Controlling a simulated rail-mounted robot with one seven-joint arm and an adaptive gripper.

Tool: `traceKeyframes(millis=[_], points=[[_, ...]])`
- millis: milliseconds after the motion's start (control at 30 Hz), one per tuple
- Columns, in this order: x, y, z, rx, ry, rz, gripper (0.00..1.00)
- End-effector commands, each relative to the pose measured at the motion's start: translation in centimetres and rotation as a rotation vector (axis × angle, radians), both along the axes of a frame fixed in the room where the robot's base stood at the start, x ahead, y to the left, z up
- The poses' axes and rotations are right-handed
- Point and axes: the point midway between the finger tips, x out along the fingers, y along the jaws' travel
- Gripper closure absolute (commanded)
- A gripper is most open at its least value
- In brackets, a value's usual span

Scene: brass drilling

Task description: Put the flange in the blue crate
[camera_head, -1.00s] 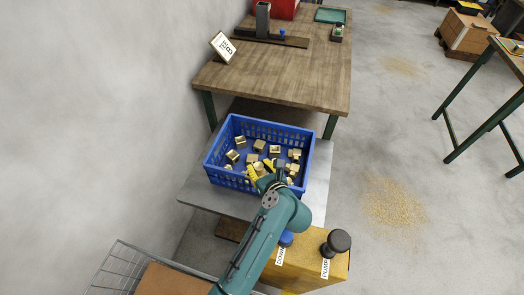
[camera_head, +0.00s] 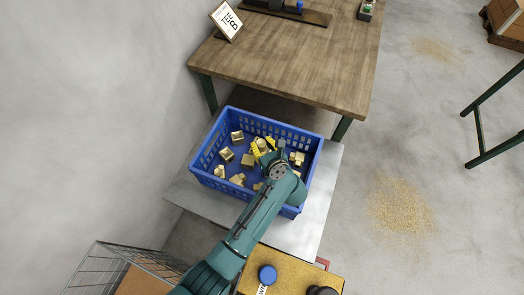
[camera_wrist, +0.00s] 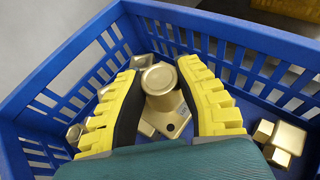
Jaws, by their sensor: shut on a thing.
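The blue crate (camera_head: 215,182) stands on a grey metal surface and holds several loose brass pieces. My gripper (camera_head: 258,148) reaches down into the crate, right of its middle. In the wrist view, the yellow fingers of my gripper (camera_wrist: 160,74) close around the flange (camera_wrist: 160,80), a brass round part. A brass plate with holes shows below its round top; I cannot tell whether it touches the pieces beneath. The crate walls (camera_wrist: 62,68) rise around the fingers. In the head view, my gripper and arm hide most of the flange and part of the crate's front right.
A wooden table (camera_head: 290,65) with a framed sign (camera_head: 227,20) stands behind the crate. A yellow box (camera_head: 300,268) with a blue button (camera_head: 267,274) is in front. A wire basket (camera_head: 110,270) is at the lower left. Open floor lies to the right.

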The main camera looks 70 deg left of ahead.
Motion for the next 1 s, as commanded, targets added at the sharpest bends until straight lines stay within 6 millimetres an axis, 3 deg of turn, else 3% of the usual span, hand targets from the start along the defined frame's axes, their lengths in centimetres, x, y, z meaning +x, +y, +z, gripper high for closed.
traceKeyframes(millis=[200,967,1000], points=[[0.1,0.1,-3.3,0.003,-0.001,-0.001,1.00],[0.1,0.1,-4.4,0.004,-0.004,-0.002,1.00],[0.0,0.0,-4.7,0.000,0.000,-0.001,0.62]])
